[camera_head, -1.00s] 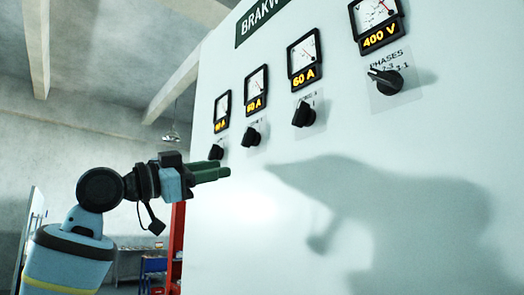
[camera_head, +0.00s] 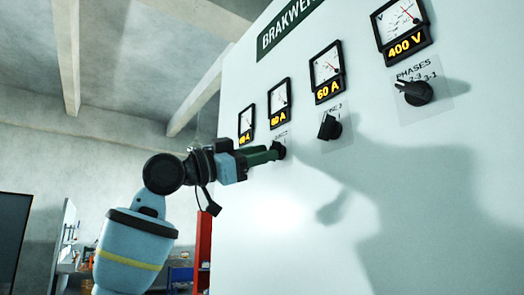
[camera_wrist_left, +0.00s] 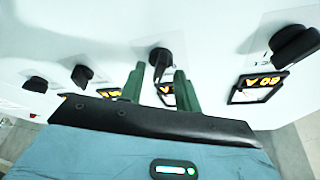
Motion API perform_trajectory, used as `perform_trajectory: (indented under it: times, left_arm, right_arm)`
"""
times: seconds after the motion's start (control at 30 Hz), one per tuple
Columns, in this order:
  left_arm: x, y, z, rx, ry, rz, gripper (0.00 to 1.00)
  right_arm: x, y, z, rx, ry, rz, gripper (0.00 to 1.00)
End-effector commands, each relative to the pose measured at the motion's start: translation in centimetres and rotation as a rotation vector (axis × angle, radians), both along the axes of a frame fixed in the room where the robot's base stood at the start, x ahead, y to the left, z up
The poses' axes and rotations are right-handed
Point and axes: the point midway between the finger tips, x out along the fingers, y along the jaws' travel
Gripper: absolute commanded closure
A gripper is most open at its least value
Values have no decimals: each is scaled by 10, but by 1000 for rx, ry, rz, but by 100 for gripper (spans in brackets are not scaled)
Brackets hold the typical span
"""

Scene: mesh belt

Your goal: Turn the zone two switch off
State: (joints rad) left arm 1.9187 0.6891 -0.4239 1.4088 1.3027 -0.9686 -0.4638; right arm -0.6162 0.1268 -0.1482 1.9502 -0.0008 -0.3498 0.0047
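The zone two switch is a black rotary knob (camera_head: 280,149), second from the left in the row on the white panel. Its label is too small to read surely. My left gripper (camera_head: 273,154) reaches it from the left, its green fingertips at the knob and partly covering it. In the left wrist view the knob (camera_wrist_left: 160,60) lies between the two spread fingers (camera_wrist_left: 159,72), beyond or level with their tips. I cannot tell whether the fingers touch it. The knob's exact setting is unclear. My right gripper is in neither view.
A neighbouring knob (camera_head: 330,127) and the PHASES knob (camera_head: 413,92) sit to the right. Another knob (camera_wrist_left: 294,45) shows in the left wrist view. Meters, including a 60 A meter (camera_head: 326,72) and a 400 V meter (camera_head: 402,30), hang above. The lower panel is bare, with shadows.

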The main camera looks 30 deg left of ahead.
Motion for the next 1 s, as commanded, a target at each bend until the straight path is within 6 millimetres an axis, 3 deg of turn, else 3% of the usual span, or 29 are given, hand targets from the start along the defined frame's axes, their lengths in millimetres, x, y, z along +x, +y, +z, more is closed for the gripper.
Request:
perform_trajectory:
  times: [0.4, 0.67, 1.0]
  left_arm:
    - [8, -6, 3, 1, -1, 2, 67]
    - [8, -6, 3, 1, 0, 1, 100]
    - [8, -6, 2, -19, 9, 1, 100]
  right_arm:
    - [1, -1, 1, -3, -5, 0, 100]
    - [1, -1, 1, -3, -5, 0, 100]
    - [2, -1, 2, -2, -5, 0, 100]
